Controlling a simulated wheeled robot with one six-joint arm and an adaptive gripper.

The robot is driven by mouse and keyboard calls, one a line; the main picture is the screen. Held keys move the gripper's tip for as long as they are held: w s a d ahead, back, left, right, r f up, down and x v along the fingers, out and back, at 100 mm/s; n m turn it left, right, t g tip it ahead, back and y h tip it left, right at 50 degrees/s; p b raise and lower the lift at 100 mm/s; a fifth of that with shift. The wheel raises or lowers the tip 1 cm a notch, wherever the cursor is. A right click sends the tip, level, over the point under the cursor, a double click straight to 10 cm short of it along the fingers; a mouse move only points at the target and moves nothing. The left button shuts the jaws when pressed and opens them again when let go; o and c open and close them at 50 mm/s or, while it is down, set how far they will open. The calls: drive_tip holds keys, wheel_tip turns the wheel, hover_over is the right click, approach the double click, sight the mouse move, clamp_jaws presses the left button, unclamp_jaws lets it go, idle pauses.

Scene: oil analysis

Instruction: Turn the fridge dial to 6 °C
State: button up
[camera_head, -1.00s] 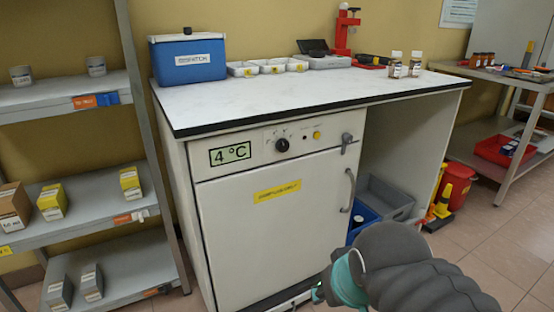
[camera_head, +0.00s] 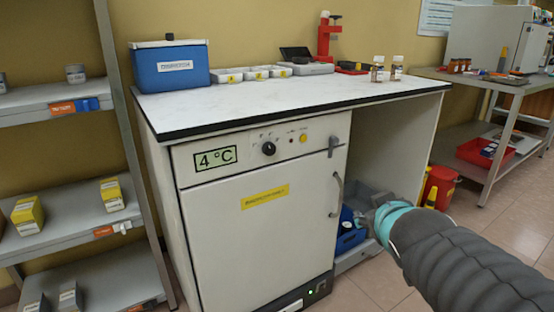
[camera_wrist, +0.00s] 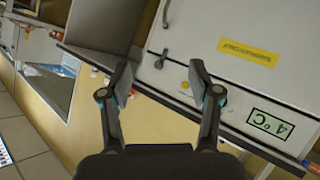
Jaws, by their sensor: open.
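The white fridge (camera_head: 240,245) stands under the bench, its door closed. The black round dial (camera_head: 268,148) is on its upper panel, right of the display (camera_head: 216,158), which reads 4 °C. In the wrist view the fridge appears tilted and turned over, with the display (camera_wrist: 270,122) at lower right. The dial is not clear there; my gripper's right finger seems to cover its area. My gripper (camera_wrist: 160,85) is open and empty. In the head view my gripper (camera_head: 370,216) is right of the fridge door, lower than the dial and apart from it.
The door handle (camera_head: 337,194) and a latch (camera_head: 334,146) stick out at the fridge's right side. The bench top (camera_head: 290,98) overhangs the panel. Bins (camera_head: 350,240) sit in the open bay. A shelf rack (camera_head: 120,110) stands left.

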drive_tip(key=w+a+r+n+t+y+b, duration=0.2)
drive_tip(key=w+a+r+n+t+y, duration=0.1)
drive_tip(key=w+a+n+y, duration=0.4)
drive_tip(key=n+y+b, duration=0.1)
drive_tip(key=n+y, duration=0.3)
drive_tip(key=n, duration=0.1)
approach(271, 150)
drive_tip(key=shift+g, duration=0.3)
drive_tip(key=b+x, duration=0.1)
drive_tip(key=x, duration=0.8)
drive_tip(key=shift+d+r, duration=0.15)
drive_tip(key=c, duration=1.1)
